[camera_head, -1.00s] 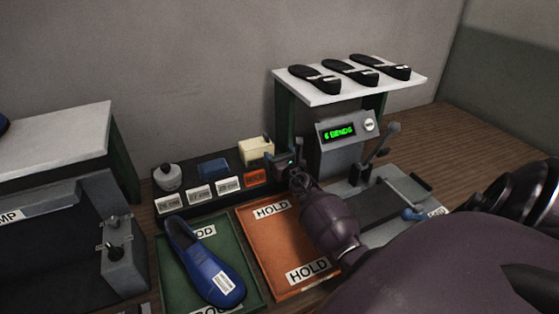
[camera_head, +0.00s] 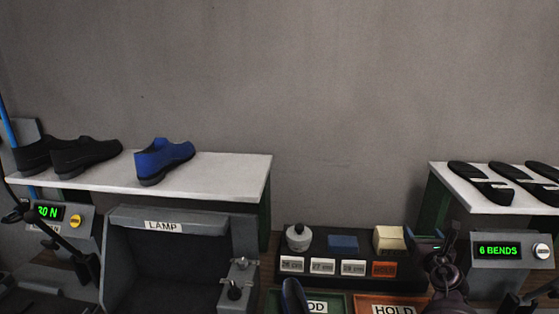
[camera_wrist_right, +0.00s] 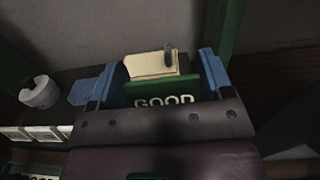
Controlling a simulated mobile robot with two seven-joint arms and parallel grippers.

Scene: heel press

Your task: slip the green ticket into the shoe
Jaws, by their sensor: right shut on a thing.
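My right gripper (camera_head: 428,238) is at the right end of the black organizer, beside the cream block. In the right wrist view its blue fingers (camera_wrist_right: 158,78) are shut on the green ticket (camera_wrist_right: 165,93), which reads GOOD. In the head view the ticket is too small and covered to make out clearly. A blue shoe (camera_head: 292,297) lies on the green tray (camera_head: 335,301) at the bottom edge, mostly cut off. Another blue shoe (camera_head: 163,161) stands on the white shelf at left. My left gripper is not in view.
The black organizer (camera_head: 340,280) holds a grey pot (camera_head: 298,238), a blue block (camera_head: 343,243), a cream block (camera_head: 389,238) and size labels. An orange HOLD tray (camera_head: 385,303) is beside the green one. A bend machine (camera_head: 498,252) stands right, a lamp box (camera_head: 165,262) left.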

